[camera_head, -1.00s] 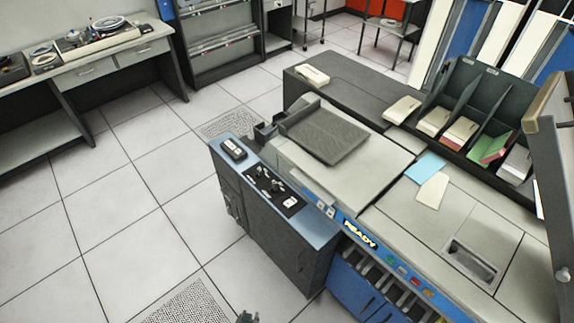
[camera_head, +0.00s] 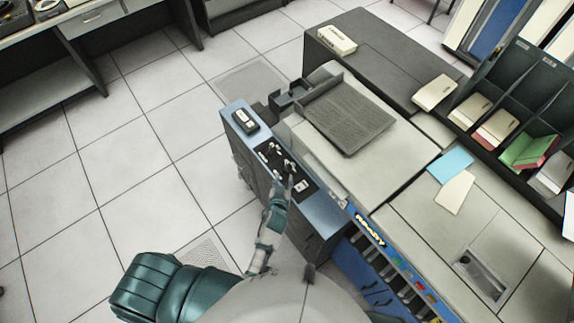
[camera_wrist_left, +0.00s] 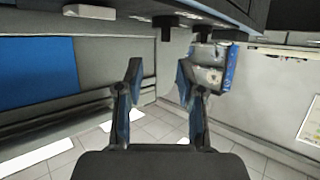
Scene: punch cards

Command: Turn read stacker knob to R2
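The control panel (camera_head: 268,157) on the blue-topped machine end carries two small knobs, a farther one (camera_head: 275,149) and a nearer one (camera_head: 290,167). Their labels and pointer positions are too small to read, so I cannot tell which is the read stacker knob. My left gripper (camera_head: 283,184) is at the panel's near edge, close to the nearer knob. In the left wrist view, its two fingers (camera_wrist_left: 160,85) are apart with nothing between them. Two dark knobs, one (camera_wrist_left: 167,27) and another (camera_wrist_left: 203,31), show beyond the fingertips. My right gripper is not in view.
A small black box (camera_head: 245,121) and a white switch (camera_head: 301,186) sit along the same blue top. A ridged card tray (camera_head: 348,115) lies behind. Open tiled floor (camera_head: 150,190) is to the left.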

